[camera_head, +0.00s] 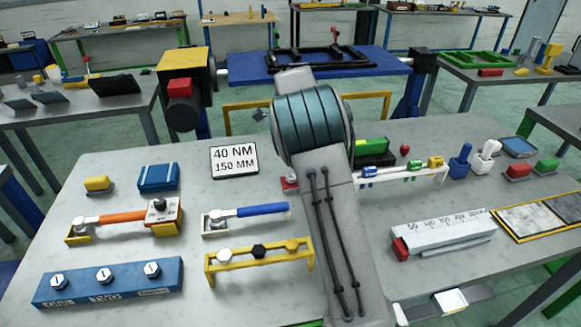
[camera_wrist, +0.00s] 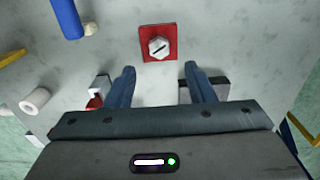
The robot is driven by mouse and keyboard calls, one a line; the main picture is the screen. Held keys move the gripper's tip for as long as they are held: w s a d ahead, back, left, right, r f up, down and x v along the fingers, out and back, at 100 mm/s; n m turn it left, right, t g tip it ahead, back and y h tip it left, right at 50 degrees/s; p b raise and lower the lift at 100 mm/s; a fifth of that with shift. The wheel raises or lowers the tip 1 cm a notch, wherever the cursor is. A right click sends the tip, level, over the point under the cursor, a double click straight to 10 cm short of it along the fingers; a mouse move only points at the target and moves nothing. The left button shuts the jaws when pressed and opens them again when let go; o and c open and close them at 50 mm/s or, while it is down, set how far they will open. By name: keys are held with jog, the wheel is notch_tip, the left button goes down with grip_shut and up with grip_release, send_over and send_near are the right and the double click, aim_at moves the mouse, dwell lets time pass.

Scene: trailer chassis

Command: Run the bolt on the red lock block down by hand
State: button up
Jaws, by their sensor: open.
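The red lock block (camera_wrist: 146,55) lies flat on the grey bench in the wrist view. A silver hex bolt (camera_wrist: 159,46) with a dark line across its head stands in its middle. In the head view only a small part of the red block (camera_head: 291,187) shows at the left edge of my arm. My gripper (camera_wrist: 158,70) is open and empty, its two blue-grey fingers spread wide. In the wrist view the bolt appears beyond the fingertips, roughly centred between them, and apart from them. My gripper is hidden behind my arm in the head view.
A blue-handled wrench (camera_head: 248,211) lies left of the block, with a yellow rack (camera_head: 265,263) of bolts in front of it. A "40 NM 150 MM" sign (camera_head: 234,159) stands behind. A small white rack (camera_head: 400,177) and a long grey box (camera_head: 445,232) are to the right.

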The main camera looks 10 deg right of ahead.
notch_tip(320, 180, up, 7)
dwell(0.3)
jog(key=shift+s+r, duration=0.1)
jog(key=s+d+r+n+t+y, duration=0.1)
jog(key=s+r+n, duration=0.25)
jog(key=s, duration=0.55)
jog(key=s+r+n+t, duration=0.1)
jog(key=s+r+n, duration=0.1)
jog(key=s+n, duration=0.5)
jog(key=s+f+n, duration=0.3)
jog(key=s+n, duration=0.1)
jog(key=s, duration=0.6)
jog(key=s+f+n+t+h, duration=0.1)
jog(key=s+f+n, duration=0.2)
jog(key=s, duration=0.8)
jog(key=shift+s+a+f+n, duration=0.15)
jog(key=shift+a+f+n, duration=0.05)
jog(key=shift+a+n, duration=0.2)
jog(key=shift+a, duration=0.1)
